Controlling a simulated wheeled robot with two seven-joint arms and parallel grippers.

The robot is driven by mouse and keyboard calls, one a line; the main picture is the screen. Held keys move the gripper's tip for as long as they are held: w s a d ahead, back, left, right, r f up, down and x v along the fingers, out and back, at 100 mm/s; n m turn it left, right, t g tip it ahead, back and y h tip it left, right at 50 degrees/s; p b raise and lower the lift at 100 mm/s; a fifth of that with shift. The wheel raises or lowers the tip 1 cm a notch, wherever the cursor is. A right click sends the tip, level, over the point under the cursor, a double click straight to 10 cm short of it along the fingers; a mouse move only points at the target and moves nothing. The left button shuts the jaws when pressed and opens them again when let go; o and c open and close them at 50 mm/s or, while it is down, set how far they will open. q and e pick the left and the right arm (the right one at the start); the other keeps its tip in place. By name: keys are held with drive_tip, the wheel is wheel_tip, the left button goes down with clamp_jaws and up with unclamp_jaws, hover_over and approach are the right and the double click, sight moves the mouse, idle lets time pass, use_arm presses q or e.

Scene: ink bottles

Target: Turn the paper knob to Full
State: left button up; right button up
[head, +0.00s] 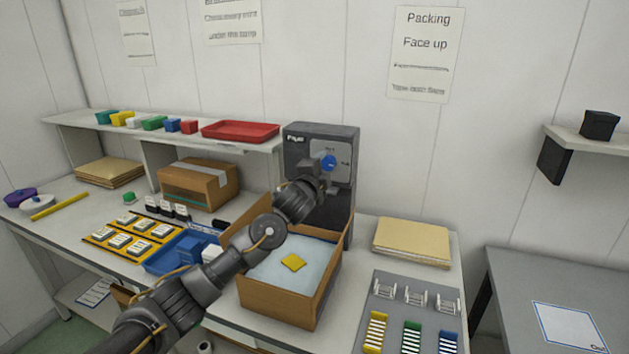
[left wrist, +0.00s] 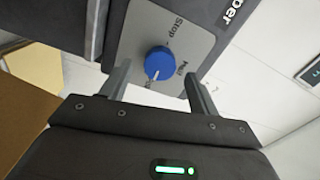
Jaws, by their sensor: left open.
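The blue paper knob (head: 328,162) sits on the grey plate of the dark paper machine (head: 308,145) at the back of the table. In the left wrist view the knob (left wrist: 158,63) lies between the fingers of my left gripper (left wrist: 156,74). The gripper is open, with a visible gap between each finger and the knob. The word Stop shows above the knob there, and a partly legible word, apparently Full, to its right. A small white mark shows at the knob's lower edge. In the head view my left gripper (head: 318,176) is in front of the machine, just below the knob.
A closed box (head: 197,184) and a red tray (head: 240,131) are to the left. Folders (head: 412,241) and a rack board (head: 382,290) lie to the right.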

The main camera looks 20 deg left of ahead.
use_arm(q)
drive_tip(key=s+b, duration=0.2)
drive_tip(key=s, duration=0.7)
drive_tip(key=shift+a, duration=0.3)
